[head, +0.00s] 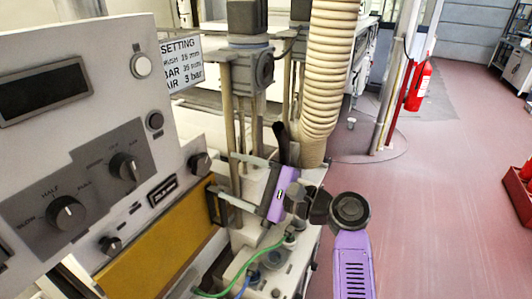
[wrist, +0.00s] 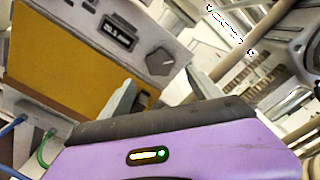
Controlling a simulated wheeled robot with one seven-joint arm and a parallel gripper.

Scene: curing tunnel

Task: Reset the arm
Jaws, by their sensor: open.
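My gripper (head: 226,176) is at the middle of the head view, with a purple body and two pale fingers pointing left toward the machine. The fingers are apart and I see nothing held between them. The purple body fills the bottom of the wrist view, and a grey finger stands above it. The gripper is to the right of the grey control panel (head: 125,200) and near the yellow panel (head: 160,248) below it. I cannot tell whether a finger touches anything. My purple arm runs down to the lower right of the head view.
The control panel has a dark display (head: 45,90), several knobs and buttons. A setting sign (head: 182,66) hangs behind it. A ribbed beige hose (head: 328,70) rises behind my gripper. Green and blue cables lie below. A red extinguisher (head: 419,85) stands farther back; reddish floor (head: 440,190) at right is open.

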